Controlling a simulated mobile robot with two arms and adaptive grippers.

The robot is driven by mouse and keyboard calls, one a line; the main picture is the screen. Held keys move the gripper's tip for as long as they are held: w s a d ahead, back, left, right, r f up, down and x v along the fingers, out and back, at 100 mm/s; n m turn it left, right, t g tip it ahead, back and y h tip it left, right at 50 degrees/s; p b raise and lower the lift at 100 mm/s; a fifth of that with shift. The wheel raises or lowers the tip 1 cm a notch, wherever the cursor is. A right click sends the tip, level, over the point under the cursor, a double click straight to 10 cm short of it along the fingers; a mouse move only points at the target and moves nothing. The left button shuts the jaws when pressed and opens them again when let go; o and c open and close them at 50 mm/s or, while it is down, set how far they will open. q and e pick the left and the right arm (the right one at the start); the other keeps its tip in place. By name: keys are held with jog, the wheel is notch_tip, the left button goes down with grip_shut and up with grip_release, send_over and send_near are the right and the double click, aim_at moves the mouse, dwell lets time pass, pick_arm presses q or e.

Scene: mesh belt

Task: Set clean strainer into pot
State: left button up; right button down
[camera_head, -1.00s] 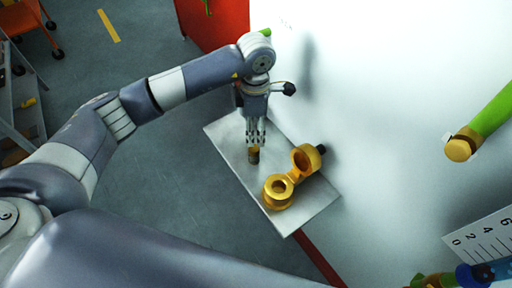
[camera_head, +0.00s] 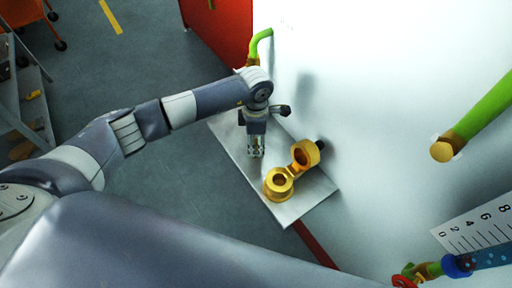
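A gold pot (camera_head: 279,185) with its round lid (camera_head: 305,154) swung open stands on a light metal shelf (camera_head: 293,211). Its round mouth faces up and looks empty. My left gripper (camera_head: 256,153) points down over the shelf, left of and behind the pot. Its fingers are at the place of the small dark strainer and mostly hide it. I cannot tell whether they are closed on it. The strainer seems to be between the fingers, apart from the pot. My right gripper is out of view.
A white wall (camera_head: 390,120) rises right behind the shelf. A green pipe (camera_head: 262,42) is near the wall behind my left arm, and another green pipe with a gold end (camera_head: 442,151) is at the right. A scale plate (camera_head: 476,229) is at lower right.

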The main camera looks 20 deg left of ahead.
pick_arm(q)
grip_shut()
jog(key=shift+r, duration=0.1)
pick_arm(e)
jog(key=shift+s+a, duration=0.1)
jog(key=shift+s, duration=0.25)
pick_arm(q)
jog(key=shift+r, duration=0.1)
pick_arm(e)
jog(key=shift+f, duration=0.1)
